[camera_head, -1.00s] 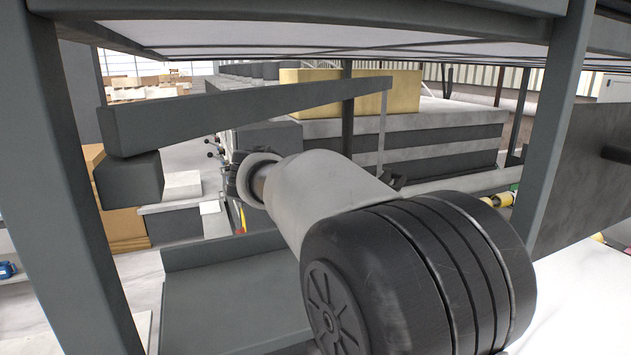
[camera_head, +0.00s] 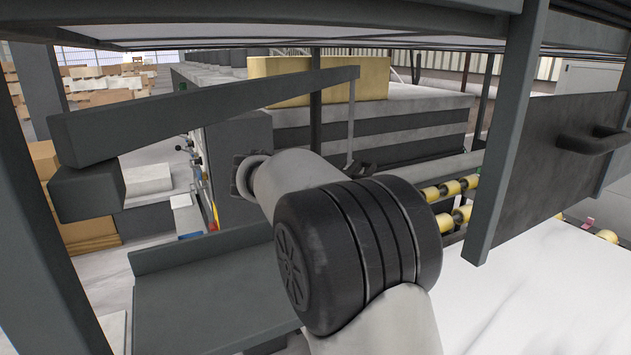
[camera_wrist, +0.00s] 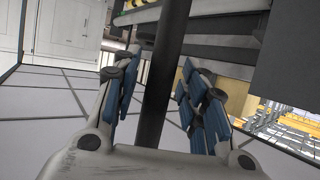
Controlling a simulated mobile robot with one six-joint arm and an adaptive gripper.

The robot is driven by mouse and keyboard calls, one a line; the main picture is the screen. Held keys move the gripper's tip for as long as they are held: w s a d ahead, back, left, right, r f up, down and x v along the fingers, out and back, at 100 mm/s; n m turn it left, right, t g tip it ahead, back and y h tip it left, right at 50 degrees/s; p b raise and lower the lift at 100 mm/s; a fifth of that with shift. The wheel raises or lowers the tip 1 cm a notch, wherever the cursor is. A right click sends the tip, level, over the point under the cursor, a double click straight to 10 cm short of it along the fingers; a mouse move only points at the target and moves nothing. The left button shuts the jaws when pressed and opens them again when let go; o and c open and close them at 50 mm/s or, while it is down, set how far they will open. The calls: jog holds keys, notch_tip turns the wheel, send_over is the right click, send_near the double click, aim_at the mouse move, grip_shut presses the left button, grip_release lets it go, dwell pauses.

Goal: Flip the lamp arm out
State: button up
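A long dark grey tapered arm (camera_head: 200,110), which looks like the lamp arm, runs from a dark block (camera_head: 88,190) at the left to a narrow end in the middle of the head view. A thin rod (camera_head: 351,115) hangs from that end. My gripper (camera_wrist: 160,98) has blue-padded fingers spread wide, one on each side of a dark bar (camera_wrist: 163,75). Gaps show between the bar and the pads. I cannot tell whether this bar is the lamp arm.
A dark frame post (camera_head: 508,130) and a panel with a handle (camera_head: 590,142) stand at the right. An overhead shelf crosses the top. A grey tray (camera_head: 205,300) lies below my arm, and a white surface (camera_head: 530,290) at lower right. Yellow rollers (camera_head: 450,188) sit behind.

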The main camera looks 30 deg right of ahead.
grip_shut()
dwell(0.4)
jog(key=shift+d, duration=0.1)
jog(key=shift+s+d+f+b, duration=0.15)
jog(key=shift+s+b, duration=0.1)
jog(key=shift+b, duration=0.15)
jog(key=shift+m+g+h, duration=0.6)
jog(key=shift+m+g, duration=0.1)
jog(key=shift+m, duration=0.1)
jog(key=s+d+b, duration=0.2)
jog(key=s, duration=0.1)
jog(key=s+d+b, duration=0.1)
jog(key=shift+s+d+r, duration=0.2)
jog(key=shift+s+d, duration=0.05)
jog(key=shift+s, duration=0.05)
jog(key=shift+o, duration=0.6)
grip_release()
jog(key=shift+w, duration=0.1)
